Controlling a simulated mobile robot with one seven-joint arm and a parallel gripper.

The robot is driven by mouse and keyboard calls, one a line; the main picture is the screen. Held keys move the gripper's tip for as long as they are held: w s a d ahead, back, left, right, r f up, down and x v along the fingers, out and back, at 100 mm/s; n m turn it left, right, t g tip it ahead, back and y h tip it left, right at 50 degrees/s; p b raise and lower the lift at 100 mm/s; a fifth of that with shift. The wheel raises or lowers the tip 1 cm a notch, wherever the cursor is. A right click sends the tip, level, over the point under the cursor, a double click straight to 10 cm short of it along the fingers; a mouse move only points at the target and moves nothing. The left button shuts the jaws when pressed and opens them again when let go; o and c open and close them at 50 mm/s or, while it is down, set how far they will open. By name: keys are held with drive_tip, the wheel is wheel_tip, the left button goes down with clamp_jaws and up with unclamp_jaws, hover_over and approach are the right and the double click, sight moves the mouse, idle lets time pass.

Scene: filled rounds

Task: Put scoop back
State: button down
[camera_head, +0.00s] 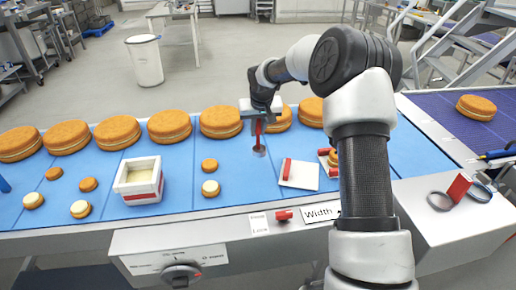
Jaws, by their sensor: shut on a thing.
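My gripper (259,117) points down over the blue conveyor and is shut on the red handle of the scoop (259,149). The scoop hangs upright below it, with its dark round end lowest; I cannot tell whether this end touches the belt. A white square tub (139,191) with a red band and pale filling stands left of the gripper. A white plate (306,176) with a red bar at its left side lies right of the scoop, apart from it.
Large brown rounds (221,121) line the belt's far side. Several small rounds (209,188) lie around the tub. A partly hidden small round stands behind my arm. A "Width" card (320,212), red knob (284,215) and dial (181,277) are at the front.

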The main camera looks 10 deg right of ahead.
sight(258, 138)
drive_tip(key=shift+f, duration=2.65)
drive_tip(key=shift+f, duration=0.1)
drive_tip(key=shift+f, duration=0.15)
drive_tip(key=c, duration=1.7)
unclamp_jaws()
drive_tip(key=shift+r, duration=0.2)
